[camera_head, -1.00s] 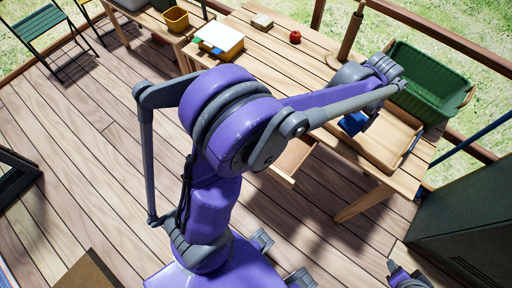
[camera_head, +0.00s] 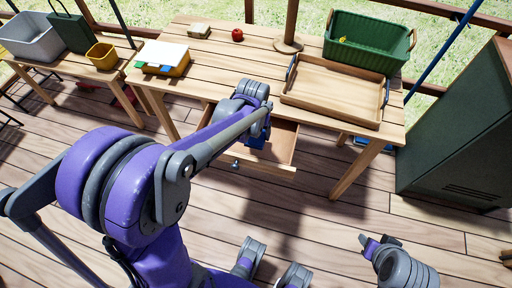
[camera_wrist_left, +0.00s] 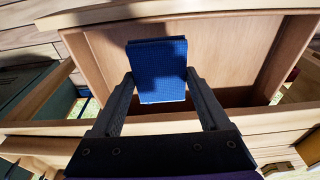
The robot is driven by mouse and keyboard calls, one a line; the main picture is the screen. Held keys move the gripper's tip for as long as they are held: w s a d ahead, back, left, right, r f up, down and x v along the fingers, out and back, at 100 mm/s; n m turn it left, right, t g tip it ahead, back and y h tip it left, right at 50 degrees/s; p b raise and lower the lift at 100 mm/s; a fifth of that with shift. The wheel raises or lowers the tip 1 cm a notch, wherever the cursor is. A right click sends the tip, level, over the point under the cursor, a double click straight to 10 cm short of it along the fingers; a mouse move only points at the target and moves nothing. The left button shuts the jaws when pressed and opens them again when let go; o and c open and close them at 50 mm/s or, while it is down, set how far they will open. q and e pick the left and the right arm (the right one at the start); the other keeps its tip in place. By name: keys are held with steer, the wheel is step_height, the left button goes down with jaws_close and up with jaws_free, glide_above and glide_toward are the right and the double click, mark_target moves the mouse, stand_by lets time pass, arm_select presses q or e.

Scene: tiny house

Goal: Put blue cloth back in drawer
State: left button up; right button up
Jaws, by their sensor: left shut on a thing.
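My left gripper is shut on the blue cloth (camera_wrist_left: 160,70), a folded square held between its fingertips in the left wrist view. In the head view the cloth (camera_head: 257,140) shows below my left gripper (camera_head: 254,128). The open wooden drawer (camera_head: 282,146) juts from the front of the table, with the cloth over or in its left part. The left wrist view shows the drawer (camera_wrist_left: 232,52) behind the cloth; I cannot tell whether the cloth touches its bottom. My right gripper (camera_head: 378,240) is low at the lower right, its fingers apart and empty.
On the table (camera_head: 225,72) are a wooden tray (camera_head: 335,88), a green basket (camera_head: 365,55), a red apple (camera_head: 238,35) and a yellow box with papers (camera_head: 165,60). A dark green cabinet (camera_head: 460,130) stands at the right. The floor before the drawer is clear.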

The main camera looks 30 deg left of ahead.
mark_target(257, 143)
arm_select(q)
step_height(257, 143, down, 3)
steer(key=shift+w+r, duration=0.1)
steer(key=shift+w, duration=0.05)
steer(key=shift+f+b, duration=0.45)
steer(key=shift+f, duration=1.65)
steer(key=shift+f, duration=0.2)
steer(key=o, duration=1.2)
steer(key=shift+c, duration=0.2)
steer(key=shift+r, duration=0.15)
